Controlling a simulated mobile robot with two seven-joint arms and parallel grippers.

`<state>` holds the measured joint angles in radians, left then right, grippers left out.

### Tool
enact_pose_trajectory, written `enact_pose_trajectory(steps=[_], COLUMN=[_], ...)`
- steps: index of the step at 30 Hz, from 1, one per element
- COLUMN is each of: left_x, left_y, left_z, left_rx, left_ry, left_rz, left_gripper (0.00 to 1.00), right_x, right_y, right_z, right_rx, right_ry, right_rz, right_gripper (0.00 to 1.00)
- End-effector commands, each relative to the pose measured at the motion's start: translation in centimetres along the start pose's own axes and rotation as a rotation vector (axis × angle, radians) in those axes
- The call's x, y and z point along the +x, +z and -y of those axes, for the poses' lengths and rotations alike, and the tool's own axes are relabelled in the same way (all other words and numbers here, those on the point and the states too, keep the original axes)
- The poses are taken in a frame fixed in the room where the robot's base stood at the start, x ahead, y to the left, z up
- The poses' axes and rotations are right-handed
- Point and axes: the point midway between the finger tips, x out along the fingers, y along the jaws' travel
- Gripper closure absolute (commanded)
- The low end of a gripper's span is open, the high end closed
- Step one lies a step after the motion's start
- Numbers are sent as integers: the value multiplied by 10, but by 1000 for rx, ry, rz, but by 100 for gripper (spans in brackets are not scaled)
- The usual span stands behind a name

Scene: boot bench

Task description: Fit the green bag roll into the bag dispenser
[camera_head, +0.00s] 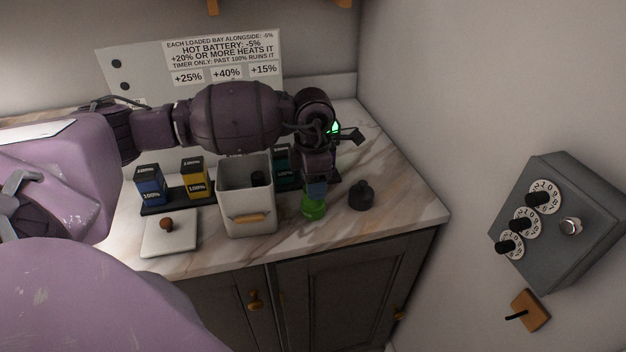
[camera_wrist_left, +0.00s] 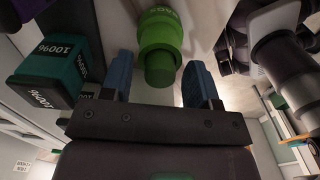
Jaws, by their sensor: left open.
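The green bag roll (camera_head: 313,207) stands on the marble counter, right of an open white bin. It also shows as a green cylinder with a narrower end in the left wrist view (camera_wrist_left: 160,38). My left gripper (camera_head: 316,186) is just above it, pointing down. Its two blue fingers (camera_wrist_left: 159,80) are open, one on either side of the narrow end, with gaps visible. A small dark knobbed piece (camera_head: 361,196) stands right of the roll. I cannot tell which thing is the bag dispenser. My right gripper is not in view.
The white bin (camera_head: 232,205) has a dark item inside. A white lid (camera_head: 155,240) lies at front left. Blue (camera_head: 150,188), yellow (camera_head: 194,180) and teal (camera_head: 284,172) batteries stand behind. A grey dial box (camera_head: 540,235) is on the right wall. The counter's right end is clear.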

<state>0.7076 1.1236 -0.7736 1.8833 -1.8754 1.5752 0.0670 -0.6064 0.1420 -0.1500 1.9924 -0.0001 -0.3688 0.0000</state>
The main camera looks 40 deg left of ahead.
Motion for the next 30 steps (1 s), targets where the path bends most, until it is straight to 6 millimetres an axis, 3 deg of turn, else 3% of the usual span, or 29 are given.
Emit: enact_pose_trajectory(steps=[5, 21, 30], left_x=[-12, -106, -123], left_y=[0, 0, 0], left_z=[-1, 0, 0], left_rx=[0, 0, 0], left_ry=[2, 2, 1], left_rz=[1, 2, 0], left_gripper=[45, 45, 45], right_x=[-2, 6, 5], right_y=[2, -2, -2], right_z=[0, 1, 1], right_rx=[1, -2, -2], right_ry=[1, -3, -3], right_rz=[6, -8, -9], right_gripper=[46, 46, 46])
